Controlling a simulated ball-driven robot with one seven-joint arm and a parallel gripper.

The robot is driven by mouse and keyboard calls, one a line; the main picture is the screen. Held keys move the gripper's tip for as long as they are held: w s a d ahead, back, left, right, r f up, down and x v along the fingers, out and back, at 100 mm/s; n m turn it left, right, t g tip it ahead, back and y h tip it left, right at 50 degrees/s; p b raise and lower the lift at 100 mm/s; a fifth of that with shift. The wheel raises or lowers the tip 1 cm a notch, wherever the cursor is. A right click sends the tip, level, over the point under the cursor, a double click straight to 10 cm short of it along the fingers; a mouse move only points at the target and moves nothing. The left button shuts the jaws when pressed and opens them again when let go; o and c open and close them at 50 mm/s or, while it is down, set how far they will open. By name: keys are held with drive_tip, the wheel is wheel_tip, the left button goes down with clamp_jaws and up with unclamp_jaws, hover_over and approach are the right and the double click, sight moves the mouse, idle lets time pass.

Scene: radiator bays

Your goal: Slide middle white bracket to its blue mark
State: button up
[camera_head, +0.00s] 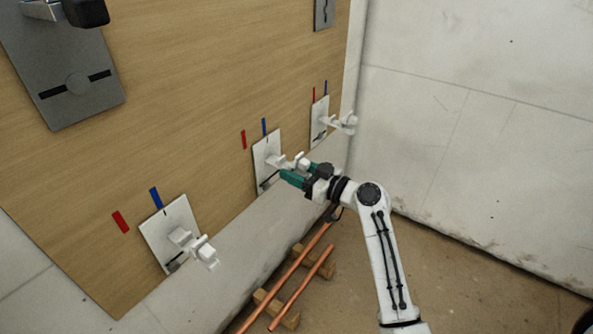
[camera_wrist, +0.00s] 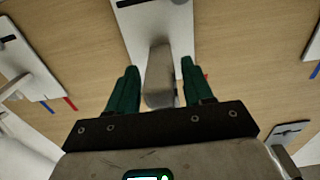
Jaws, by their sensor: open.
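The middle white bracket (camera_head: 276,160) has a flat plate against the wooden board and an arm sticking out from it. Above the plate are a blue mark (camera_head: 264,127) and, further left, a red mark (camera_head: 243,139). My gripper (camera_head: 300,172) has green fingers and is at the arm's outer end. In the wrist view, the bracket arm (camera_wrist: 159,78) stands between the two open fingers, with a gap visible on the right side. I cannot tell if the left finger touches it. The fingers hide part of the bracket's lower area in the head view.
Similar white brackets stand at the left (camera_head: 165,230) and right (camera_head: 320,110), each with red and blue marks. A grey slotted plate (camera_head: 70,75) is at upper left. Copper pipes (camera_head: 290,280) lie on wooden blocks below. Bare floor is to the right.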

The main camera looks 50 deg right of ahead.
drive_tip(key=s+p, duration=0.2)
drive_tip(key=s, duration=0.8)
drive_tip(key=shift+s+d, duration=0.15)
drive_tip(key=shift+s, duration=0.25)
drive_tip(key=s+a+f+n+g+y, duration=0.1)
drive_tip(key=s+a+f+g+y, duration=0.1)
drive_tip(key=a+f+g, duration=0.45)
drive_tip(key=s+a+f+g+y, duration=0.25)
drive_tip(key=a+f, duration=0.45)
drive_tip(key=a, duration=0.4)
drive_tip(key=s+a+f+m+g+h, duration=0.3)
drive_tip(key=s+g+h, duration=0.4)
drive_tip(key=s, duration=0.6)
wheel_tip(320, 180, up, 33)
drive_tip(key=a+n+g+y+p, duration=0.1)
drive_tip(key=p, duration=3.2)
drive_tip(key=shift+w+r+y, duration=0.15)
drive_tip(key=shift+y, duration=0.2)
